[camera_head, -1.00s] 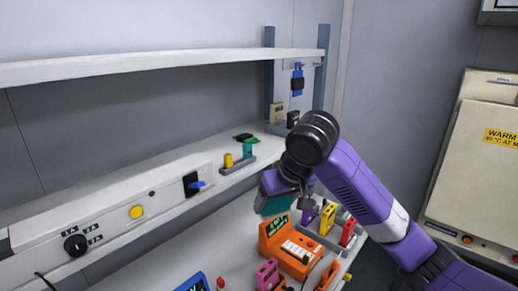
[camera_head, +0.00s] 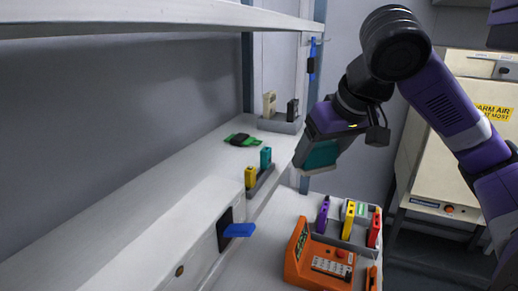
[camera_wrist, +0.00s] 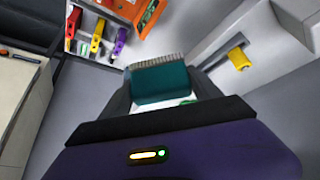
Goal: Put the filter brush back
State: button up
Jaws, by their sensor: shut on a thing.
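The filter brush looks like a teal block with a row of pale bristles; it shows in the wrist view (camera_wrist: 160,84) between my jaws, bristles pointing away from the wrist. My gripper (camera_wrist: 162,92) is shut on it. In the head view, the teal brush (camera_head: 320,154) hangs below my gripper (camera_head: 322,142), raised in the air in front of the ledge and above the bench. Its far side is hidden.
A ledge (camera_head: 170,180) carries a grey holder (camera_head: 282,124) with cream and black items, a flat green-black item (camera_head: 243,140), and yellow and teal pieces. A blue lever (camera_head: 238,230) juts out. Below are an orange device (camera_head: 320,262) and a tool rack (camera_head: 350,238). An upper shelf (camera_head: 150,18) overhangs.

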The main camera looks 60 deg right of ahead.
jog(key=w+d, duration=0.3)
jog(key=w, duration=0.1)
jog(key=w+d+p, duration=0.1)
jog(key=w+d, duration=0.7)
jog(key=w, duration=0.1)
jog(key=shift+d+p, duration=0.1)
jog(key=shift+p, duration=0.2)
jog(key=x, duration=0.2)
jog(key=shift+s+f, duration=0.1)
jog(key=shift+f, duration=0.75)
jog(key=shift+f, duration=0.2)
jog(key=o, duration=1.3)
